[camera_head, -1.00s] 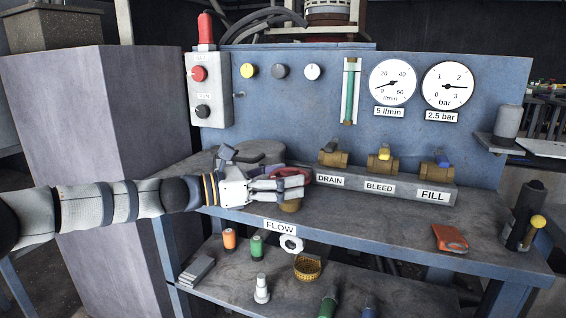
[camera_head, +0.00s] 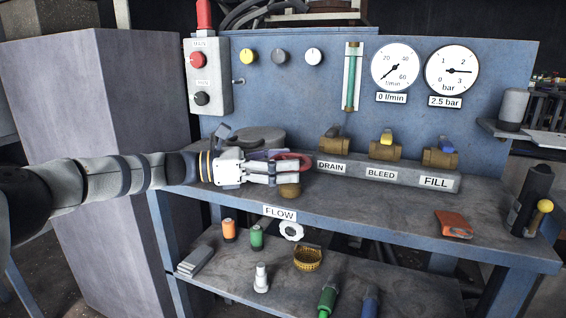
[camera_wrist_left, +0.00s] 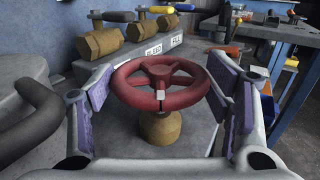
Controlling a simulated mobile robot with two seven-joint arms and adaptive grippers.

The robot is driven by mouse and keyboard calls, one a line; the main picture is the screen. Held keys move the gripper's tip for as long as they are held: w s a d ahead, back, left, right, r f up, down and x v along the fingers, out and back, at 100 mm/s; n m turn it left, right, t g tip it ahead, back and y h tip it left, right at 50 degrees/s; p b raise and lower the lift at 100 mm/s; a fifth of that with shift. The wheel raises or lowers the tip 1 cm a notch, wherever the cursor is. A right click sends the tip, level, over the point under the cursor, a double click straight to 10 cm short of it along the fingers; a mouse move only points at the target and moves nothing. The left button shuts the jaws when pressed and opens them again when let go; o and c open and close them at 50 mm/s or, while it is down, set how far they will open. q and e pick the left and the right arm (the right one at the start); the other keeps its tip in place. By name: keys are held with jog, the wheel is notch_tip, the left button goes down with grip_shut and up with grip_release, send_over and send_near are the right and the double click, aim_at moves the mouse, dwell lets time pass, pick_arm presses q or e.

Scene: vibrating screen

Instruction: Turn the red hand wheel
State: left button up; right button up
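The red hand wheel (camera_wrist_left: 160,86) fills the middle of the left wrist view, on a round brass body (camera_wrist_left: 160,131). In the head view the wheel (camera_head: 294,160) shows partly behind my left gripper (camera_head: 270,170), above the FLOW label (camera_head: 280,213). The left gripper's two padded fingers (camera_wrist_left: 160,78) stand on either side of the wheel's rim, spread wide. Narrow gaps seem to separate the pads from the rim; exact contact is hard to tell. The flow gauge (camera_head: 396,67) reads 0 l/min. My right gripper is in neither view.
Brass valves labelled DRAIN (camera_head: 334,144), BLEED (camera_head: 386,148) and FILL (camera_head: 440,154) stand right of the wheel. A dark curved handle (camera_wrist_left: 27,118) lies close to the left finger. An orange-red object (camera_head: 454,224) rests on the bench's right. Several small parts lie on the lower shelf.

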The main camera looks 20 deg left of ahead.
pick_arm(q)
jog(key=o, duration=0.3)
jog(key=shift+a, duration=0.1)
